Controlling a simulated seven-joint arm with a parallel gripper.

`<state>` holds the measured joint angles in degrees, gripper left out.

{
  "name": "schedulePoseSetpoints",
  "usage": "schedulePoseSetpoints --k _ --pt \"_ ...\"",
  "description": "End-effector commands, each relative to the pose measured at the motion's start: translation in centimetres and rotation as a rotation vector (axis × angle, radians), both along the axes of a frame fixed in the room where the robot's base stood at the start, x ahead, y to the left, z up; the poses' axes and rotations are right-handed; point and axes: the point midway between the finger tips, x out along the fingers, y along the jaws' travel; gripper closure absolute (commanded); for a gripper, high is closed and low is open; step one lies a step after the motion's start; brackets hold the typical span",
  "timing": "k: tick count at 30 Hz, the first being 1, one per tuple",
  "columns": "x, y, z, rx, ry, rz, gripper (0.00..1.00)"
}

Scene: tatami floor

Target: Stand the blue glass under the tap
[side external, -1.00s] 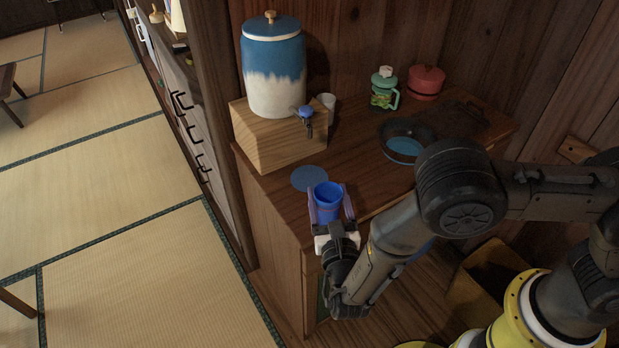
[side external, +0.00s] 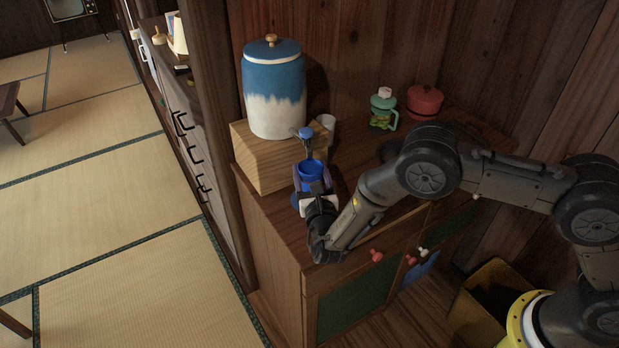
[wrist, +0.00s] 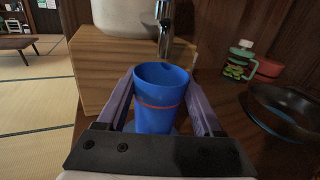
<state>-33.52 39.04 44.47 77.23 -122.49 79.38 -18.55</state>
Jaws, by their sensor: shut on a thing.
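The blue glass (side external: 311,171) is upright between the fingers of my gripper (side external: 311,183), which is shut on it. In the wrist view the blue glass (wrist: 160,98) has an orange band and its open mouth faces up. The tap (side external: 306,135) has a blue handle and sits low on the blue-and-white crock (side external: 273,95). In the wrist view the tap's metal spout (wrist: 165,38) is just behind and above the glass rim. The blue round mat (side external: 297,199) is mostly hidden beneath the glass and gripper. I cannot tell whether the glass touches it.
The crock stands on a wooden block (side external: 262,165) at the cabinet's left. A green lidded jar (side external: 383,110), a red pot (side external: 425,102) and a dark pan (wrist: 285,112) stand to the right.

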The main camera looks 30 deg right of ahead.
Motion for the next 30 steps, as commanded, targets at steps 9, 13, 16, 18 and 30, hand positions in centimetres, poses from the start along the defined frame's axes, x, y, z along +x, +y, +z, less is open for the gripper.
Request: schedulePoseSetpoints --k 9,13,16,18,30 --pt "1.5 -0.6 -2.7 -0.001 0.001 0.000 1.00" --pt "1.5 -0.6 -3.4 0.000 -0.002 0.000 1.00" --pt "1.5 -0.6 -3.4 0.001 -0.003 0.000 1.00" --pt "1.5 -0.6 -3.4 0.001 -0.003 0.000 1.00" --pt "1.4 -0.6 -3.8 0.000 0.000 0.000 0.02"
